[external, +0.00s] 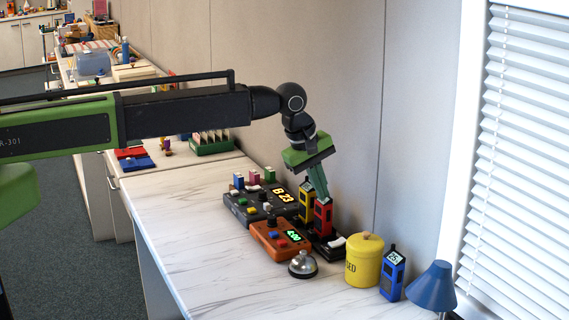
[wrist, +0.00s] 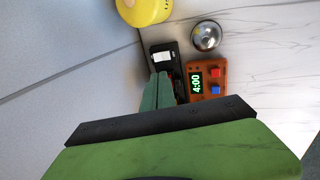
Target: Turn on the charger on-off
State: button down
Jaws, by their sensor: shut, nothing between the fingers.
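The black charger (external: 326,251) stands on the counter near the wall, with a white rocker switch (external: 335,243) at its right end. Red (external: 323,218) and yellow (external: 306,204) handheld devices stand upright in it. In the wrist view the charger (wrist: 154,46) and its white switch (wrist: 162,57) show just beyond my fingertips; the devices are mostly hidden there. I cannot tell which way the switch is tipped. My gripper (external: 322,195) points down, shut and empty, over the devices, up and left of the switch. Its fingers (wrist: 158,78) also show in the wrist view.
An orange box (external: 278,240) with a green display, a dark console (external: 258,203) and a silver bell (external: 303,264) crowd the charger's left and front. A yellow canister (external: 364,260), a blue device (external: 392,276) and a blue cone-shaped object (external: 432,287) stand to its right.

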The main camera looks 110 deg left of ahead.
aim_at(343, 239)
jog(key=shift+a, duration=0.1)
jog(key=shift+w+a, duration=0.4)
jog(key=shift+w, duration=0.1)
jog(key=b+x, duration=1.2)
jog(key=x, duration=0.1)
jog(key=shift+f, duration=0.25)
jog(key=shift+w+a+f+b, duration=0.1)
jog(key=shift+f+b, duration=0.1)
jog(key=shift+b, duration=0.25)
